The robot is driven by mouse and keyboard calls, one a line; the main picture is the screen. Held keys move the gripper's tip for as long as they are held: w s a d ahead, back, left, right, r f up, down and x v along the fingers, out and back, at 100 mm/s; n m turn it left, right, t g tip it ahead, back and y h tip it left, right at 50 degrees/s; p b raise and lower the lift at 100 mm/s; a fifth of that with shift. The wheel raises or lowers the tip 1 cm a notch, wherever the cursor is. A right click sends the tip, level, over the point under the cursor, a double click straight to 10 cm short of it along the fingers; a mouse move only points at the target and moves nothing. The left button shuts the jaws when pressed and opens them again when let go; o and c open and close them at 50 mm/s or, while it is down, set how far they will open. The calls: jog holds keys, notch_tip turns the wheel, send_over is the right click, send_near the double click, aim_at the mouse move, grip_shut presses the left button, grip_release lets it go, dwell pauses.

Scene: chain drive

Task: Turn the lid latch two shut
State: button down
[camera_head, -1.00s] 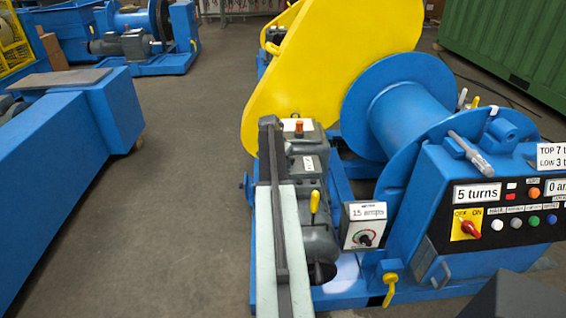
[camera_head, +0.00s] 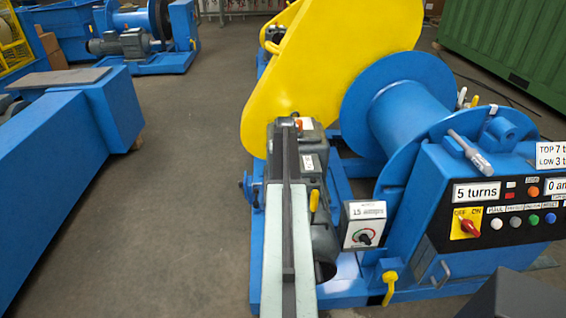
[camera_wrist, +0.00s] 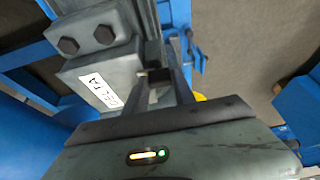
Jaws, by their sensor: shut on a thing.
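My gripper (camera_head: 287,122) reaches forward over the grey gearbox (camera_head: 313,142) beside the yellow chain guard (camera_head: 325,70). In the wrist view my gripper (camera_wrist: 160,90) has its two dark fingers close together, shut on a small dark piece (camera_wrist: 157,74) beside the grey housing (camera_wrist: 108,72). This piece appears to be the lid latch, but I cannot read which number it is. Its turn angle is unclear, as the fingers cover much of it. In the head view my arm hides the latch.
A yellow-handled lever (camera_head: 314,201) stands just right of my arm. The 15 amps box (camera_head: 364,224) and the blue control panel (camera_head: 490,215) are further right. A blue beam (camera_head: 60,165) lies at left, with clear floor (camera_head: 190,170) between.

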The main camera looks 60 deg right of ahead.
jog(key=shift+s, duration=0.15)
jog(key=c, duration=1)
grip_release()
jog(key=shift+c, duration=0.2)
jog(key=p+v, duration=0.7)
jog(key=v, duration=0.1)
